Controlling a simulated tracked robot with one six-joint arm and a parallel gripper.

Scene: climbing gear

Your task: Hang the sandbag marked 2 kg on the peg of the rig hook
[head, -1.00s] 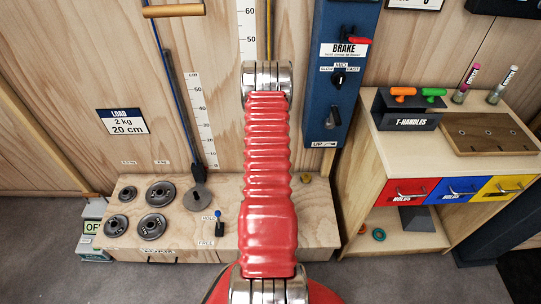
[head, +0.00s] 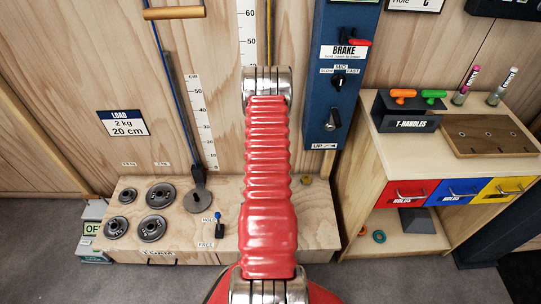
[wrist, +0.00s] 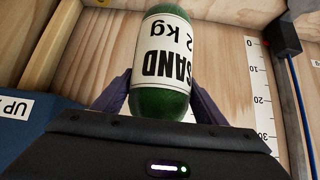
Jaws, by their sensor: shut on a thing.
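The green sandbag (wrist: 167,62), with a white label reading SAND 2 kg, shows upside down in the wrist view. My gripper (wrist: 160,98) is shut on it, with a dark finger on each side of its near end. In the head view, my red arm stands in the middle, and the gripper and sandbag do not show. I cannot make out the rig hook or its peg in either view.
A low wooden bench (head: 185,244) holds several metal discs and a small lever. A blue rope runs down the wall to a round grey weight (head: 197,200). A blue brake panel (head: 339,85) is right of my arm. A wooden cabinet (head: 368,170) with coloured drawers stands farther right.

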